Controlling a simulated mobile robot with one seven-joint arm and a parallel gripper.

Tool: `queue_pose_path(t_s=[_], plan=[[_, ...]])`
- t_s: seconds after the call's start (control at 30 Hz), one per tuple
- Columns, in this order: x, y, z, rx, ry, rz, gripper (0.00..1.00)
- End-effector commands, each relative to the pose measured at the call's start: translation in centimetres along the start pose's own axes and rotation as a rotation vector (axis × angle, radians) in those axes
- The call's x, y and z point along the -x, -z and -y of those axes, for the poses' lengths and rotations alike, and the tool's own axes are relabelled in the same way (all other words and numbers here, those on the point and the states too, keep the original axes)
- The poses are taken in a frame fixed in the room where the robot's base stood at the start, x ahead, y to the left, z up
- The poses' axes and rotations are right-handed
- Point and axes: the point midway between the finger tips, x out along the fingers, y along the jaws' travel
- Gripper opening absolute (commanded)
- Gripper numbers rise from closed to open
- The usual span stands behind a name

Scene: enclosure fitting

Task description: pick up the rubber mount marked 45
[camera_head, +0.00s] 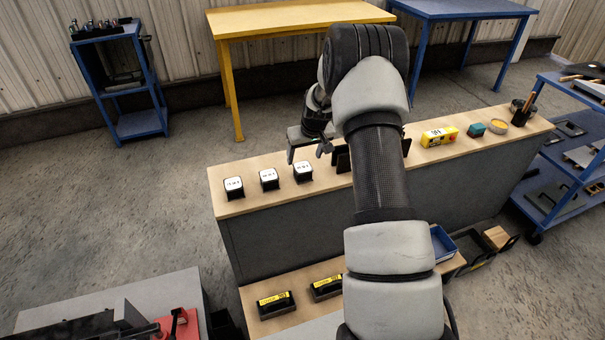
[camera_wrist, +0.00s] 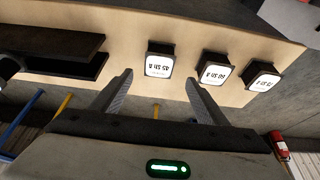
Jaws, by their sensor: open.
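Three black rubber mounts with white label tops stand in a row on the wooden bench top. In the wrist view their labels are upside down. The nearest to the middle seems to read 45 (camera_wrist: 158,66); the others seem to read 60 (camera_wrist: 215,72) and 75 (camera_wrist: 262,82). In the head view the mount marked 45 appears to be the rightmost (camera_head: 303,172); labels there are too small to read. My gripper (camera_head: 308,154) is open and empty, above the bench by that mount. In the wrist view the mount lies beyond and between the fingertips (camera_wrist: 159,79), apart from them.
Dark upright plates (camera_wrist: 65,52) stand beside the mounts, partly hidden by my arm in the head view. Black yellow-labelled parts (camera_head: 276,306) lie on a lower shelf.

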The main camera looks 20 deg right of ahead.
Motion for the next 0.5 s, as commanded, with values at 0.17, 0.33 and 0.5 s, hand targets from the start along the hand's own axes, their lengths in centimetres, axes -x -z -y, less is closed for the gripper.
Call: queue_pose_path(t_s=[0.17, 0.33, 0.5], plan=[[-1.4, 0.0, 0.0, 0.000, 0.000, -0.001, 0.68], [-3.3, -0.3, -0.1, 0.000, 0.000, 0.001, 0.68], [-5.8, -0.4, -0.2, 0.001, 0.001, 0.001, 0.68]])
